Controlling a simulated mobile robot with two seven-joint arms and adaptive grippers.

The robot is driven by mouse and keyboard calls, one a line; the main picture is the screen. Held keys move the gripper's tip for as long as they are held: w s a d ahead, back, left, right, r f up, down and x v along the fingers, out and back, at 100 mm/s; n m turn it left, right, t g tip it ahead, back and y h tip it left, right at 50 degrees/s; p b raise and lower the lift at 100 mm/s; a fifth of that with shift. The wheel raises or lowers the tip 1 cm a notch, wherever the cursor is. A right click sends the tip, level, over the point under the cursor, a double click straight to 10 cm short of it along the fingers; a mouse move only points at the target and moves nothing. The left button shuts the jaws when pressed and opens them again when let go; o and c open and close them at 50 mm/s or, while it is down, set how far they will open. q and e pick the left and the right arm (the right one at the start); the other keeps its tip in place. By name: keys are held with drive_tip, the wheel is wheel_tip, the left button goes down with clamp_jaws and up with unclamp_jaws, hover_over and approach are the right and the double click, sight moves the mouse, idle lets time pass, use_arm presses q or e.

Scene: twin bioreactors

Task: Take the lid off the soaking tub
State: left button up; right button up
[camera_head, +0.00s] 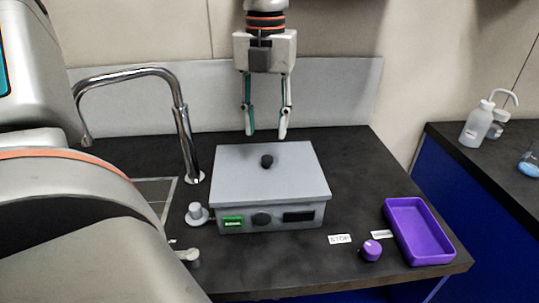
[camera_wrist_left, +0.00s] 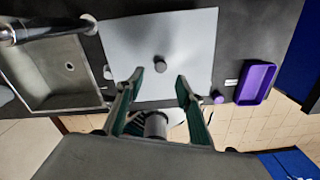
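The lid (camera_wrist_left: 125,40) and knob (camera_wrist_left: 160,63) also show in the left wrist view. My left gripper (camera_head: 266,134) points down, open and empty, above the tub and apart from the lid. In the wrist view its fingertips (camera_wrist_left: 160,78) are spread, with the knob between and slightly beyond them. My right gripper is not in view.
A chrome faucet (camera_head: 183,130) and sink (camera_wrist_left: 50,75) are left of the tub. A purple tray (camera_head: 419,232) and a small purple knob (camera_head: 371,250) are at the right. A white bottle (camera_head: 477,124) stands on another counter. The counter right of the tub is mostly clear.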

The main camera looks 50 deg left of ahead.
sight(267, 157)
use_arm(q)
wheel_tip(267, 157, down, 8)
drive_tip(key=shift+w+r, duration=0.1)
drive_tip(key=shift+r, duration=0.15)
drive_tip(key=shift+c, duration=0.4)
clamp_jaws()
